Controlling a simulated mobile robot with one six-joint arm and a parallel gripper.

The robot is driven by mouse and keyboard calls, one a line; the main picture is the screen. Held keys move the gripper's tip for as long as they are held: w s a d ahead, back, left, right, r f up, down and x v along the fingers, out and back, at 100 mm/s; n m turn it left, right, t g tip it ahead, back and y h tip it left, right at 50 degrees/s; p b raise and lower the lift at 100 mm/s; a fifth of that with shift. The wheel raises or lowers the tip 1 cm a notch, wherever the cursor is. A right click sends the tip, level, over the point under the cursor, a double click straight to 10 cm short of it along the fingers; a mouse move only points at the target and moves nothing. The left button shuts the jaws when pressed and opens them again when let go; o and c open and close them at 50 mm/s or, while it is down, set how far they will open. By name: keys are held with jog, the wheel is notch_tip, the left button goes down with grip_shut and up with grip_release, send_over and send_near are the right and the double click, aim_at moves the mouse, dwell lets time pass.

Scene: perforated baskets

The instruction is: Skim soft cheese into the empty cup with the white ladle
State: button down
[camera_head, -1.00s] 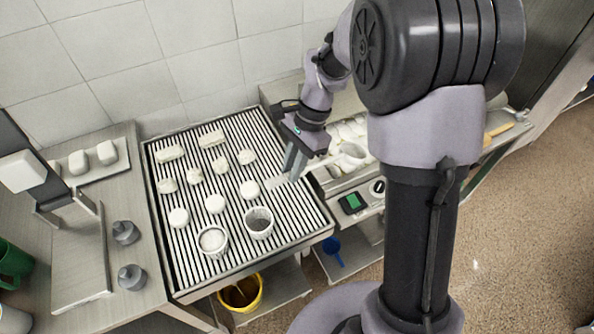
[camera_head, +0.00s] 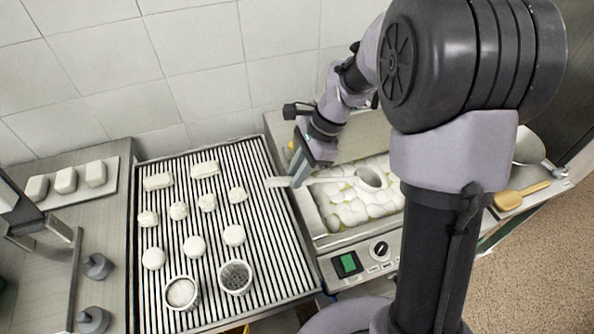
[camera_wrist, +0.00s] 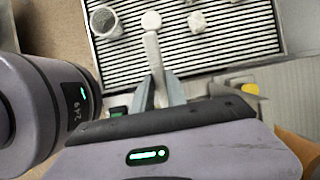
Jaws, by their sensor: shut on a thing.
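My gripper (camera_head: 299,181) is shut on the handle of the white ladle (camera_head: 368,177), at the right edge of the slatted rack. The ladle's bowl is over the vat of soft cheese (camera_head: 350,206); I cannot tell whether it touches the cheese. In the wrist view the pale handle (camera_wrist: 153,55) runs between my fingers (camera_wrist: 158,92), and the bowl is hidden. The empty cup (camera_head: 235,278), grey and perforated, stands upright on the front of the rack. A cup also shows at the top left of the wrist view (camera_wrist: 105,22).
A filled cup (camera_head: 181,291) stands left of the empty one. Several white cheeses, such as this round one (camera_head: 194,246), lie on the slatted rack (camera_head: 275,245). A control panel (camera_head: 348,263) fronts the vat. A wooden paddle (camera_head: 520,194) lies at the right.

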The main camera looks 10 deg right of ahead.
notch_tip(320, 180, down, 11)
jog(key=b, duration=0.8)
jog(key=shift+b, duration=0.4)
notch_tip(320, 180, up, 16)
jog(key=h+p, duration=0.1)
jog(key=p, duration=0.6)
jog(key=h+p, duration=0.1)
jog(key=p, duration=0.6)
jog(key=shift+f, duration=0.25)
